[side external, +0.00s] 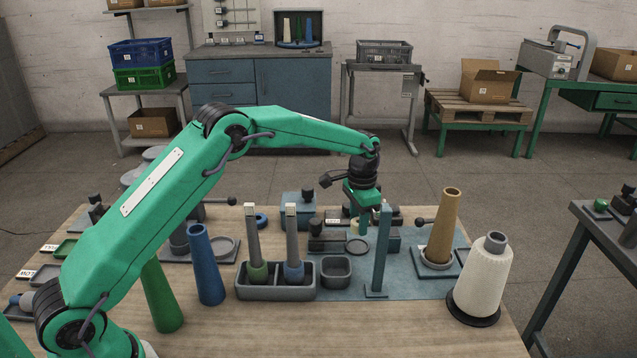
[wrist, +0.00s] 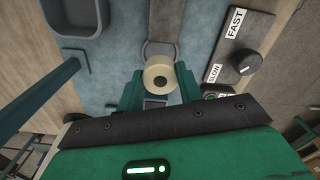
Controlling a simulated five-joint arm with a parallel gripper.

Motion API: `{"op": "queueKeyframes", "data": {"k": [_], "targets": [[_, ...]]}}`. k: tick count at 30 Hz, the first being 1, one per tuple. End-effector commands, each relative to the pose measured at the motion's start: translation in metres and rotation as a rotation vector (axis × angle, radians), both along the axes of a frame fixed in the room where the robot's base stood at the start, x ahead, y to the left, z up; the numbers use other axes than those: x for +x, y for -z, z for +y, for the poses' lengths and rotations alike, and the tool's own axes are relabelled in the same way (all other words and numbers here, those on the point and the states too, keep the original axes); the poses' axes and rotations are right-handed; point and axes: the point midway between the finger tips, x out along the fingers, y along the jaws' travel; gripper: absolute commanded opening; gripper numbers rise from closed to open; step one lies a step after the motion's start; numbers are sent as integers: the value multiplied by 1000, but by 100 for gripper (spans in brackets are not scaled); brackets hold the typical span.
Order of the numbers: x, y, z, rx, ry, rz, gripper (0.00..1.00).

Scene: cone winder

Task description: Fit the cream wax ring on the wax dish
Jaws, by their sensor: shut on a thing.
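The cream wax ring (wrist: 151,74) is a thick pale ring with a dark centre hole. In the wrist view it sits between the two green fingers of my gripper (wrist: 158,84), which is shut on it. In the side view my gripper (side external: 359,222) points down over the blue mat, behind a blue-green post. A small pale round shape shows just below the fingers there; I cannot tell whether it is the ring. A grey rounded plate (wrist: 158,48) lies beyond the ring in the wrist view. I cannot tell whether this is the wax dish, or whether the ring touches anything below.
A blue-green post (side external: 381,250) stands close in front of my gripper. A FAST/SLOW knob panel (wrist: 240,48) is beside it. A grey tray (side external: 275,292) with two spindles, a small grey bin (side external: 335,272), a brown cone (side external: 442,225) and a cream yarn cone (side external: 482,280) stand around.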

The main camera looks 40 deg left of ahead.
Motion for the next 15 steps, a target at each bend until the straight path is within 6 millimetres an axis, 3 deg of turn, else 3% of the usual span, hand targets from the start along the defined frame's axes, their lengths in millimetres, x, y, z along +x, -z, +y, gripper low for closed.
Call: {"op": "queueKeyframes", "data": {"k": [15], "targets": [[-1,29,0,0,0,2,14]]}}
